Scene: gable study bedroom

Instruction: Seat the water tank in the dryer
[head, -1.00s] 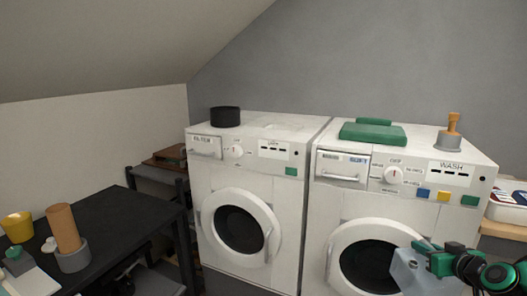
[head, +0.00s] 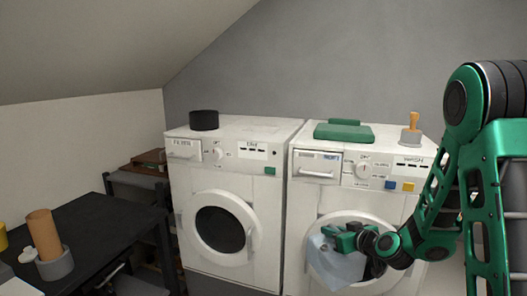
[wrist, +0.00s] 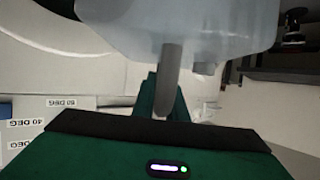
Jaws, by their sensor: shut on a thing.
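The water tank (head: 335,266) is a translucent pale blue container, tilted in the head view, in front of the right machine's round door. My gripper (head: 348,240) is shut on it at its upper right. In the wrist view the tank (wrist: 190,22) fills the top, with a grey bar (wrist: 168,80) hanging from it between my green fingers (wrist: 160,105). The dryer seems to be the left white machine (head: 182,215), with a drawer front (head: 184,148) at its upper left and a round door. The tank is held away from it, to the right. No open tank slot is visible.
The right machine, marked WASH (head: 410,163), carries a green folded item (head: 343,132) and a stamp-like object (head: 411,130). A black round container (head: 204,120) stands on the left machine. A black table (head: 85,243) with a brown cylinder (head: 43,232) is at left.

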